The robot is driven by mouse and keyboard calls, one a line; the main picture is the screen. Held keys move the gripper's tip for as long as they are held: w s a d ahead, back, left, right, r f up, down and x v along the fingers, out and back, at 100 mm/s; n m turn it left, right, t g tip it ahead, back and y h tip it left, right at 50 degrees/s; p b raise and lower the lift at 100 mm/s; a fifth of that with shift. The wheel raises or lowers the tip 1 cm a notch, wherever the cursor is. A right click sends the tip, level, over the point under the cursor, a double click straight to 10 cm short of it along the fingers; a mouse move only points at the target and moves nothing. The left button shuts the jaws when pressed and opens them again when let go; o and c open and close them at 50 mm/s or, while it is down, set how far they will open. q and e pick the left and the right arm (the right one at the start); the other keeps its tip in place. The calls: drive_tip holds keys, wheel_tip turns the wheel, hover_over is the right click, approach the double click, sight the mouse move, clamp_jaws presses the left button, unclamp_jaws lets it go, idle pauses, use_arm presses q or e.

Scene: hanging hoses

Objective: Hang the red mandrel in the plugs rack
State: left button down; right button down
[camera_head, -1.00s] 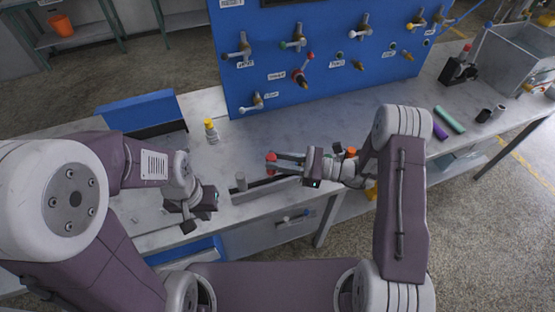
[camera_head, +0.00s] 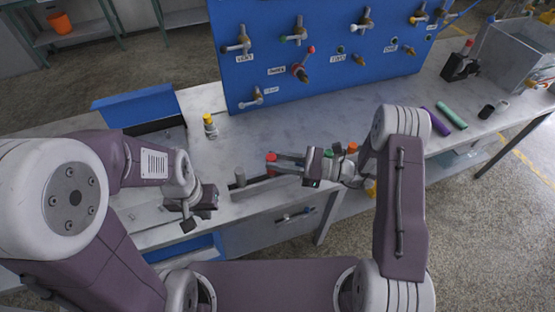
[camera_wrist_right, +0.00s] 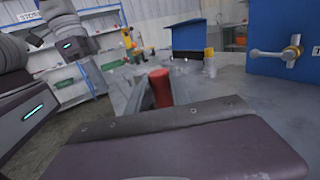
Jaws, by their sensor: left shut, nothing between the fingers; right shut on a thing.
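The red mandrel (camera_head: 271,157) shows as a red cylinder at the tips of my right gripper (camera_head: 280,162), over the front of the worktable. In the right wrist view the red mandrel (camera_wrist_right: 160,88) stands between the fingers, which are shut on it. My left gripper (camera_head: 193,210) is shut and empty, well left of the mandrel. A long grey bar (camera_head: 262,188), perhaps the plugs rack, lies along the table's front edge just below the mandrel. A grey cylinder (camera_head: 240,177) stands at its left end. Part of the bar is hidden by my right gripper.
Red, green and orange tops (camera_head: 351,148) show behind my right wrist. A yellow-capped bottle (camera_head: 210,128) stands on the table behind my left gripper. A blue panel (camera_head: 300,35) with valves rises at the back. The table between panel and mandrel is clear.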

drive_tip(key=shift+f+b, duration=0.6)
drive_tip(key=shift+f, duration=0.3)
drive_tip(key=c, duration=1.1)
unclamp_jaws()
drive_tip(key=shift+o, duration=0.2)
drive_tip(key=v, duration=0.9)
drive_tip(key=shift+b, duration=0.45)
